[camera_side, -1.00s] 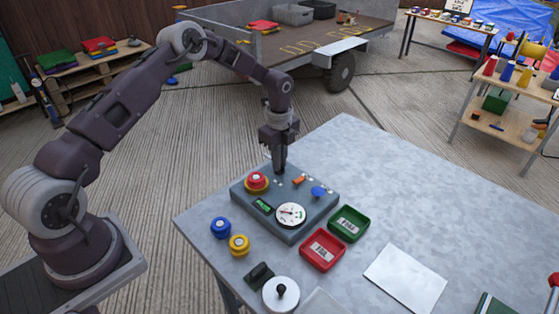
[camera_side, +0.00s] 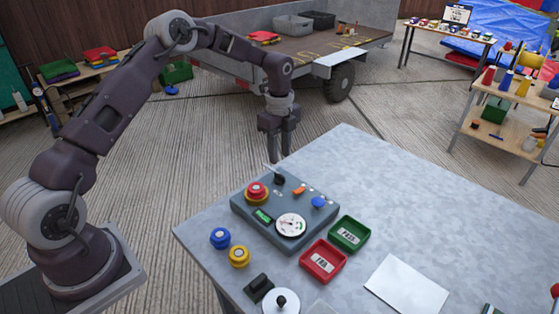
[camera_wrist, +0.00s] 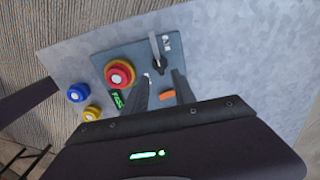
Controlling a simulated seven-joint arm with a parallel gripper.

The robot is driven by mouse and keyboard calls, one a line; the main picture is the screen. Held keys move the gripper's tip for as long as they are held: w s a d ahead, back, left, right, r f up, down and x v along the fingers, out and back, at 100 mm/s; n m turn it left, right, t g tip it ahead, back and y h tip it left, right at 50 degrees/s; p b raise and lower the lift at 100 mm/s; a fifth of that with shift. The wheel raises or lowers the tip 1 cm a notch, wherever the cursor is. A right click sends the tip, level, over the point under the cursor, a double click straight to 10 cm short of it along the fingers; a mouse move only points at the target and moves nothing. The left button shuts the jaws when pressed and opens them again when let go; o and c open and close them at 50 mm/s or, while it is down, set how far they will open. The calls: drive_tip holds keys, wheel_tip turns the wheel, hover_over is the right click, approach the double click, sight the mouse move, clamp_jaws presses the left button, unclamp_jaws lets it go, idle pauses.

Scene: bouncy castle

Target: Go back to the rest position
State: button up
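My gripper (camera_side: 279,148) hangs fingers down in the air above the far edge of the grey-blue control box (camera_side: 263,229), clear of it. Its two fingers are apart with nothing between them, as the wrist view (camera_wrist: 162,90) also shows. The box sits on the table and carries a red button (camera_side: 256,190) on a yellow ring, a black switch (camera_side: 279,179) with a pale lever, an orange switch (camera_side: 299,190), a blue knob (camera_side: 319,202) and a round dial (camera_side: 291,225). Its small display (camera_wrist: 117,100) is lit green. My arm is bent above the floor left of the table.
The table (camera_side: 400,210) holds a green tray (camera_side: 349,234), a red tray (camera_side: 323,262), a blue button (camera_side: 220,238), a yellow button (camera_side: 239,256) and a white sheet (camera_side: 407,284). A trailer (camera_side: 310,45) and a shelf (camera_side: 505,120) stand beyond. Air around my gripper is free.

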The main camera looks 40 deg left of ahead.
drive_tip(key=s+d+r+n+t+y, duration=0.1)
drive_tip(key=s+d+r+n, duration=0.25)
drive_tip(key=s+r, duration=0.6)
drive_tip(key=s+d+r+n+t, duration=0.25)
drive_tip(key=s+r+n, duration=0.35)
drive_tip(key=r, duration=0.7)
drive_tip(key=s+d+n+t+h, duration=0.1)
drive_tip(key=s+n, duration=0.7)
drive_tip(key=s, duration=1.2)
drive_tip(key=shift+s+d+n+t, duration=0.2)
drive_tip(key=shift+d+n+t, duration=0.25)
drive_tip(key=shift+d, duration=0.65)
